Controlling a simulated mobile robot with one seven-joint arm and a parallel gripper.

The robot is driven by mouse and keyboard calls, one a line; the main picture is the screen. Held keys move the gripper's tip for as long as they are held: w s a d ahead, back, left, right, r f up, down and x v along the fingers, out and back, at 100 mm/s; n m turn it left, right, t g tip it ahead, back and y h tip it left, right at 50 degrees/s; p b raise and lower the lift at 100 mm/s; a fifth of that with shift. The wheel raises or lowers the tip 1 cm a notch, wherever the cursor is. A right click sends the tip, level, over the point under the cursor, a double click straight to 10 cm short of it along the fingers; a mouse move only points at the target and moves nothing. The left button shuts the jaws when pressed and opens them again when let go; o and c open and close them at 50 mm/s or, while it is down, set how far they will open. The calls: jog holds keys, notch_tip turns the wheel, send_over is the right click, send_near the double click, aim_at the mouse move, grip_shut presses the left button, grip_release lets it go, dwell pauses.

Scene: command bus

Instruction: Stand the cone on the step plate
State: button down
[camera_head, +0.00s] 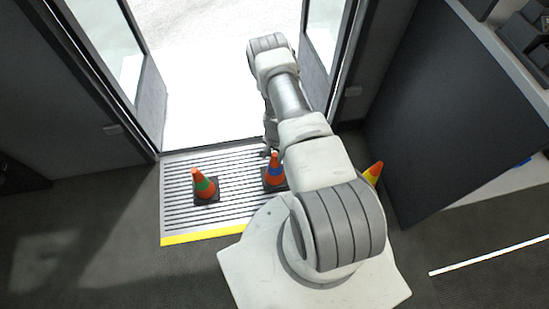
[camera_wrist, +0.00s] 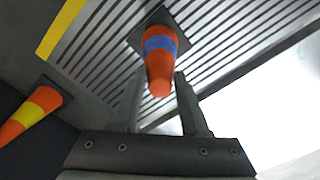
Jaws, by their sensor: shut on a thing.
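The step plate (camera_head: 175,222) is a ribbed grey panel with a yellow front edge at the doorway; its ribs fill the top of the wrist view (camera_wrist: 225,45). An orange cone with a blue band (camera_head: 273,171) is upright at the plate's right part, its dark square base at or just over the ribs. My gripper (camera_head: 268,152) is shut on this blue-banded cone near its tip; the cone shows between the fingers in the wrist view (camera_wrist: 160,62). Whether its base touches the plate I cannot tell. My arm hides part of the plate's right side.
A green-banded orange cone (camera_head: 204,186) stands on the plate to the left. A yellow-banded cone (camera_head: 374,172) is off the plate to the right, partly behind my arm. Open door leaves (camera_head: 150,105) flank the bright doorway. A dark panel (camera_head: 450,125) stands at right.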

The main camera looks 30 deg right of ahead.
jog(key=shift+f, duration=0.7)
jog(key=shift+c, duration=2)
grip_release()
